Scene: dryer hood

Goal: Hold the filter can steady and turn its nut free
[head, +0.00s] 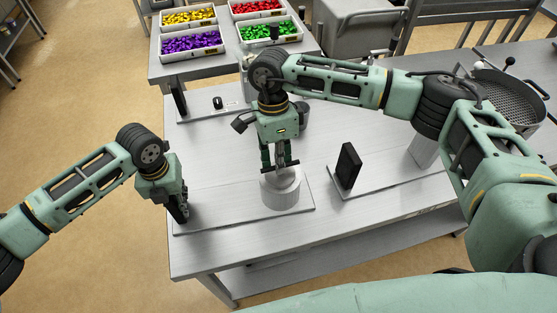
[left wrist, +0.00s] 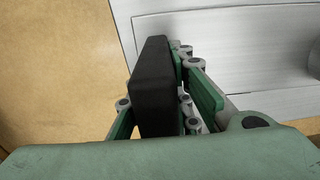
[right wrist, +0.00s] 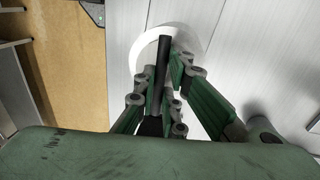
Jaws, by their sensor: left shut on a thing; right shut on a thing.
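The filter can (head: 283,196) is a pale grey cylinder standing upright on a flat plate (head: 230,218). Its round white rim shows in the right wrist view (right wrist: 195,40). My right gripper (head: 279,166) points down over the can, shut on a thin dark bar (right wrist: 163,62) at its top, which appears to be the nut's handle. The fingers hide the rest of the nut. My left gripper (head: 181,212) is shut on an upright black block (left wrist: 153,85) at the plate's left end. In the head view that block is mostly hidden by the gripper.
Another plate with a black upright block (head: 348,166) lies right of the can. A plate with a black block (head: 178,97) is at the back left. Crates of purple (head: 191,42) and green pieces (head: 269,31) stand behind. A mesh bowl (head: 507,97) is far right.

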